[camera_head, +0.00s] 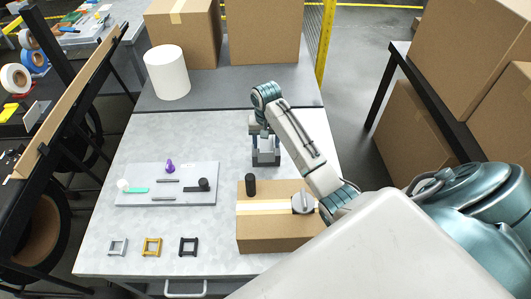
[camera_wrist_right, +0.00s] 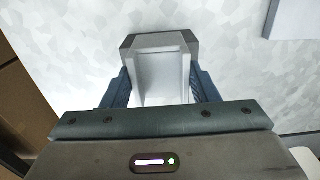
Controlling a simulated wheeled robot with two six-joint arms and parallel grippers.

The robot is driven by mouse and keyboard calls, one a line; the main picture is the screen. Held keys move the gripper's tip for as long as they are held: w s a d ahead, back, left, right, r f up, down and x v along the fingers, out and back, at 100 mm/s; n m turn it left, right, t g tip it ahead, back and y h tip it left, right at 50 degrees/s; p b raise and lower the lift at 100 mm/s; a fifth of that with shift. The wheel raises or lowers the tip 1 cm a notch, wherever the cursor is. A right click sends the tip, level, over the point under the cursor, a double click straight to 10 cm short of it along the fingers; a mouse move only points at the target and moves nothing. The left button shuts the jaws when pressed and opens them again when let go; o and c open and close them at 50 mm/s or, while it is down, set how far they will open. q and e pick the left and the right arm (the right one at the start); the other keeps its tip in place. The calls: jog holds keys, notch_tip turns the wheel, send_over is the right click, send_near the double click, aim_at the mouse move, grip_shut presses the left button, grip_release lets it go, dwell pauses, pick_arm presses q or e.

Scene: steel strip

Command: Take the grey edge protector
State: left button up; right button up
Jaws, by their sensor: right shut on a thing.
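The grey edge protector (camera_wrist_right: 160,72) is an angular light grey piece with a darker grey rim. In the right wrist view it sits between the two blue-grey fingers of my right gripper (camera_wrist_right: 163,88), which are shut on it from both sides. In the head view my right gripper (camera_head: 265,157) points down at the back right of the light table, with a little of the grey piece showing between its fingers. I cannot tell whether the piece touches the table. My left gripper is not in view.
A cardboard box (camera_head: 270,238) with a strap and a black cylinder (camera_head: 250,184) stands in front of the gripper. A grey board (camera_head: 140,194) with small parts lies left. Grey (camera_head: 117,247), yellow (camera_head: 152,247) and black (camera_head: 188,246) buckles lie in front. A white roll (camera_head: 166,72) stands behind.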

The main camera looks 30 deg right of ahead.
aim_at(266, 146)
jog(key=shift+r, duration=2.35)
